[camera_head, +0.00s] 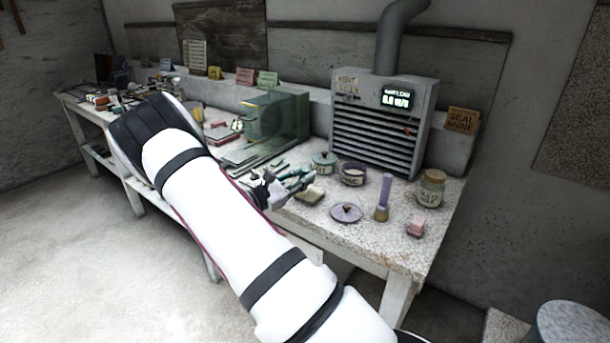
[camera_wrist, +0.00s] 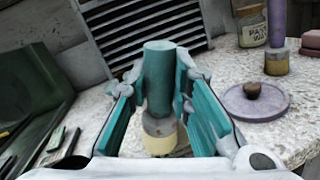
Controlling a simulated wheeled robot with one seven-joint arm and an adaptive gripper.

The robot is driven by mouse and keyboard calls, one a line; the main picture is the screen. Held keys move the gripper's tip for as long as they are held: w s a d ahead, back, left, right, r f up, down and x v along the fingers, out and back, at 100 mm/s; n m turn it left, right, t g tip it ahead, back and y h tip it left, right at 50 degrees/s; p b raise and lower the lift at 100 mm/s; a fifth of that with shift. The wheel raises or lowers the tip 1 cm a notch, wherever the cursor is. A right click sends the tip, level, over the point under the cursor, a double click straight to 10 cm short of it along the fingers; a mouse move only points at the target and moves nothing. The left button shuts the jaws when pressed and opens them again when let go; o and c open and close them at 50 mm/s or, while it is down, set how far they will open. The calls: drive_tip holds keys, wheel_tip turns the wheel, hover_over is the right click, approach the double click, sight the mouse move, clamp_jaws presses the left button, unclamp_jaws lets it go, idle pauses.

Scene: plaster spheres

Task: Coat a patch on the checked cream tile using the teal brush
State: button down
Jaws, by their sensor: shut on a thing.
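In the wrist view, my gripper (camera_wrist: 160,95) is shut on the upright teal brush (camera_wrist: 159,70), with a finger on each side of its handle. The brush's pale lower end (camera_wrist: 158,128) points down to the bench. In the head view, my gripper (camera_head: 298,182) is over the front of the bench, and the brush is hard to tell from the teal fingers. A small cream tile (camera_head: 312,197) lies just below and beside it. Its check pattern is too small to make out. Whether the brush tip touches the tile is hidden.
A purple-handled brush (camera_head: 385,195) stands upright to the right, near a purple lid (camera_head: 346,212). A teal pot (camera_head: 324,160), a purple pot (camera_head: 353,174), a jar (camera_head: 432,188) and a pink block (camera_head: 416,225) stand nearby. A slatted grey unit (camera_head: 378,130) blocks the back.

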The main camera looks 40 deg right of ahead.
drive_tip(key=shift+a, duration=0.4)
drive_tip(key=shift+f, duration=0.15)
drive_tip(key=shift+d, duration=0.1)
drive_tip(key=shift+w+d, duration=0.15)
drive_tip(key=shift+d, duration=0.7)
drive_tip(key=shift+w+d, duration=0.1)
drive_tip(key=shift+d, duration=0.75)
drive_tip(key=shift+s+a+p, duration=0.15)
drive_tip(key=shift+a+p, duration=0.05)
drive_tip(key=shift+a, duration=0.75)
drive_tip(key=shift+s+a+p, duration=0.15)
drive_tip(key=shift+a+p, duration=0.05)
drive_tip(key=shift+a, duration=0.7)
drive_tip(key=shift+w+d, duration=0.15)
drive_tip(key=shift+d, duration=0.8)
drive_tip(key=shift+w+d, duration=0.15)
drive_tip(key=shift+d, duration=0.8)
